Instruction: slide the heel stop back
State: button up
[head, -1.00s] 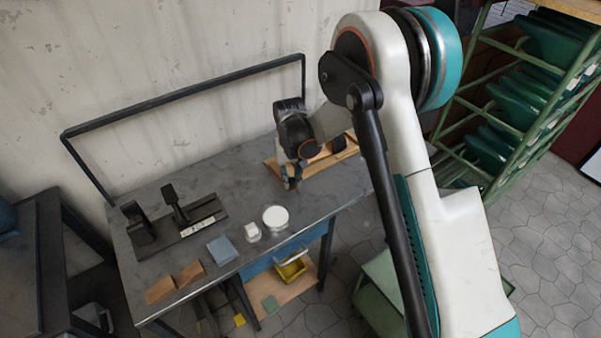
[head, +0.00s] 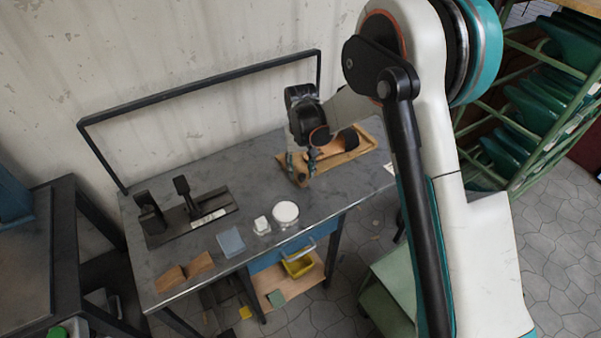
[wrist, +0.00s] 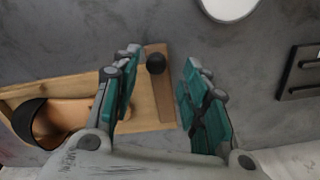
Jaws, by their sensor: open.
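The wooden fixture (head: 372,146) lies at the right of the grey workbench, with a tan sandal with a black strap (wrist: 37,117) on it. At the fixture's near-left end is a wooden cross block (wrist: 163,106) with a round black knob (wrist: 155,63). I take this to be the heel stop. My gripper (head: 302,160) is over that end. In the wrist view its teal fingers (wrist: 158,95) are spread wide, and the knob and block show between them. I cannot tell how far above the block the fingertips are. In the head view, my gripper partly hides the fixture.
A black stand (head: 187,214) is at the left. A dark frame rail (head: 200,90) runs behind.

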notch_tip(320, 180, up, 9)
dwell(0.3)
dwell(0.4)
